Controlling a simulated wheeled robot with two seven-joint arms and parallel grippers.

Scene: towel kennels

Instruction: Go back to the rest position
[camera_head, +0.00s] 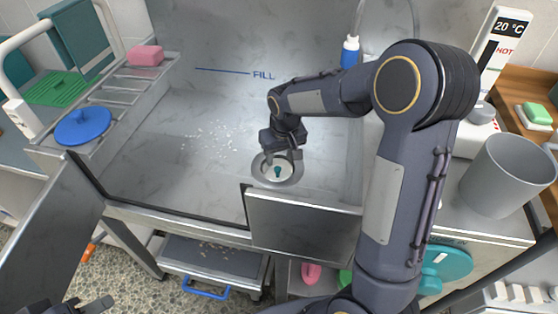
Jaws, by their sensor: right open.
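My right arm reaches from the lower right over a big grey metal tub. Its gripper (283,155) is open, pointing down just above the round drain (288,178) in the tub floor. Nothing shows between its fingers. A small teal piece (277,171) shows in the drain; I cannot tell whether the gripper touches it. Part of my left gripper (90,304) shows at the bottom left edge, low and outside the tub; its jaws cannot be made out.
Pale bits (215,136) are scattered on the tub floor. A hinged front panel (303,226) stands near my right arm. A blue lid (83,126) and pink sponge (146,55) are on the left rack. A grey bin (507,175) stands at right, a blue bottle (350,52) behind.

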